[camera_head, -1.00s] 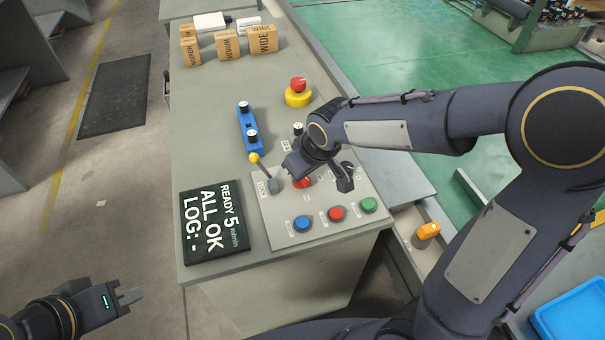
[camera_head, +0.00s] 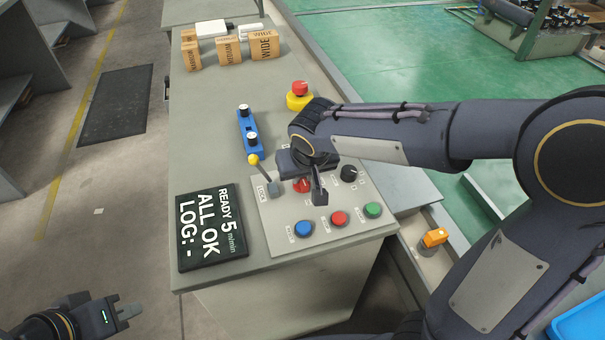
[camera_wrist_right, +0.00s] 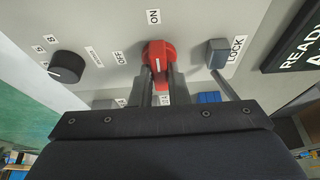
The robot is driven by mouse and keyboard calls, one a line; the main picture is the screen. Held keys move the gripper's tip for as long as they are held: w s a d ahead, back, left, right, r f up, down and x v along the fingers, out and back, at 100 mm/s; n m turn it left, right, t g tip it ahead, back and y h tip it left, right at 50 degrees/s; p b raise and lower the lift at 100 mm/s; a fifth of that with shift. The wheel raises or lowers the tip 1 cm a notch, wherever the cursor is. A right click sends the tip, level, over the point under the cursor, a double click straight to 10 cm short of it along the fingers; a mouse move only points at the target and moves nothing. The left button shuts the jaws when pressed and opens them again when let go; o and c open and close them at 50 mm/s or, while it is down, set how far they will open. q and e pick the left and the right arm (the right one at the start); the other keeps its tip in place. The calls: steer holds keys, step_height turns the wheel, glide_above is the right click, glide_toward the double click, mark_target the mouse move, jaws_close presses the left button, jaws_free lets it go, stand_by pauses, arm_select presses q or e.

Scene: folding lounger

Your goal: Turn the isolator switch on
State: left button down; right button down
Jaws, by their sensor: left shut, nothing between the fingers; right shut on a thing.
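The isolator switch is a red rotary knob (camera_wrist_right: 158,52) with a white line, between the labels ON and OFF on the grey panel. In the right wrist view its grip runs roughly up and down, with its upper end toward the ON label (camera_wrist_right: 153,17); the OFF label (camera_wrist_right: 119,58) is to its left. My right gripper (camera_wrist_right: 160,78) is shut on the knob, one finger on each side. In the head view my right gripper (camera_head: 303,178) partly covers the red knob (camera_head: 301,187). My left gripper (camera_head: 127,312) is shut and empty, low at the left, away from the console.
A yellow-tipped LOCK lever (camera_head: 254,160) stands left of the knob. A black selector knob (camera_head: 348,173) is to its right. Blue, red and green buttons (camera_head: 339,218) lie in front. A display (camera_head: 212,228) reads READY, ALL OK. An emergency stop (camera_head: 300,94) stands behind.

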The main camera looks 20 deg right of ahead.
steer(key=c, duration=1.4)
jaws_free()
steer(key=p+v, duration=0.1)
steer(key=v, duration=0.6)
steer(key=shift+s+r, duration=0.2)
steer(key=shift+r, duration=0.2)
steer(key=s+d+r+m+y+p, duration=0.1)
steer(key=s+d+r+y+p, duration=0.1)
steer(key=s, duration=0.7)
steer(key=s+d+r+m+t+y+p, duration=0.1)
steer(key=s+d+r+p, duration=0.1)
steer(key=s+d+p, duration=0.3)
steer(key=s+p, duration=0.2)
steer(key=s, duration=0.2)
steer(key=shift+s+d+r+y, duration=0.2)
steer(key=shift+d+r+y, duration=0.05)
steer(key=shift+r+y, duration=0.15)
